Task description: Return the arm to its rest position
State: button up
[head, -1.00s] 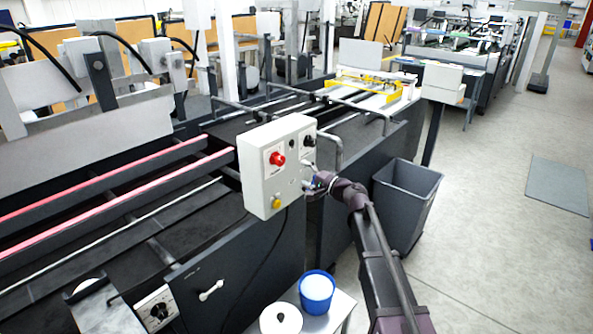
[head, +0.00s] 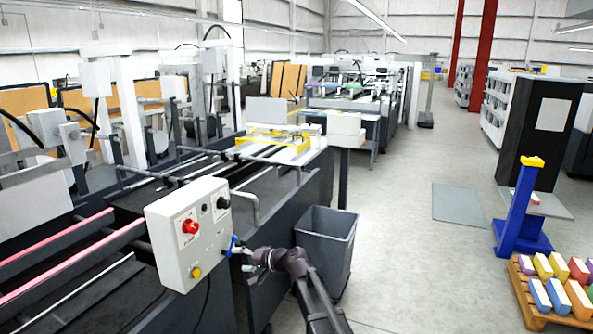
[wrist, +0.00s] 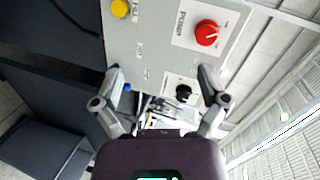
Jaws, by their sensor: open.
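My gripper (head: 236,247) is at the lower right edge of the light grey control box (head: 180,249). In the wrist view my gripper (wrist: 160,74) has its two fingers spread wide, with nothing between them. The box's face (wrist: 150,45) lies beyond the fingertips, with a red knob (wrist: 206,33), a black knob (wrist: 183,92) and a yellow button (wrist: 120,8). My arm reaches up to the box from the bottom of the head view. Whether a fingertip touches the box is not clear.
A grey bin (head: 325,243) stands close beside my arm. The machine's dark frame (head: 268,225) lies behind the box. A blue stand (head: 517,215) and a wooden pallet (head: 524,292) with coloured boxes are at the right. The floor between (head: 420,265) is clear.

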jog(key=s+d+f+g+h, duration=0.1)
jog(key=s+d+f+h, duration=0.3)
jog(key=s+d, duration=0.3)
jog(key=s+d+f+n+g+h, duration=0.1)
jog(key=s+d+f+h, duration=0.4)
jog(key=d, duration=1.1)
jog(key=s+d+f+g+h, duration=0.2)
jog(key=s+d+f+h, duration=0.2)
jog(key=s+d, duration=0.5)
jog(key=d+h, duration=0.1)
jog(key=d, duration=0.2)
jog(key=shift+s+f+n+g, duration=0.3)
jog(key=shift+s+f+g, duration=0.05)
jog(key=shift+s+g, duration=0.05)
jog(key=shift+d, duration=0.1)
